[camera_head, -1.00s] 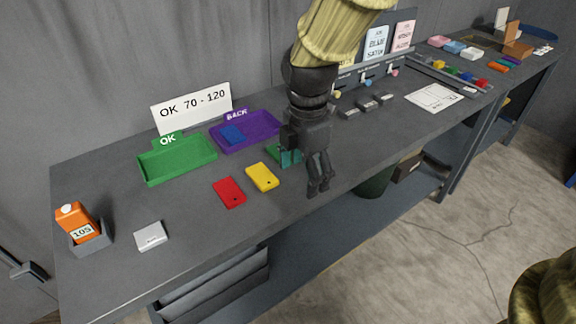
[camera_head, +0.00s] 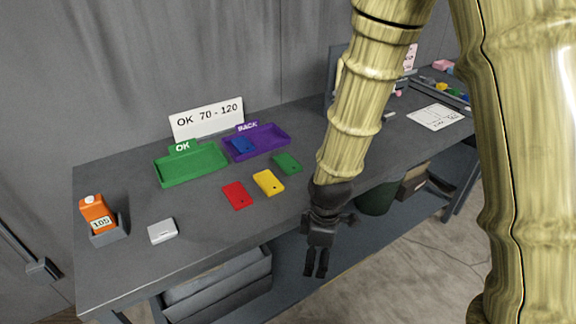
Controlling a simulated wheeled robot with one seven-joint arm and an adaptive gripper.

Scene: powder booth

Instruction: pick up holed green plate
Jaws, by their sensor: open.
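The holed green plate (camera_head: 287,163) lies flat on the grey bench, right of the yellow plate (camera_head: 268,182) and in front of the purple BACK tray (camera_head: 283,142). A small dark hole shows near its end. My gripper (camera_head: 316,272) is in front of the bench's front edge, nearer the camera than the plate and apart from it. Its two dark fingers point down with a narrow gap between them, open and with nothing held. The green plate is in full view.
A red plate (camera_head: 237,195) lies left of the yellow one. My arm hides the bench's middle right.

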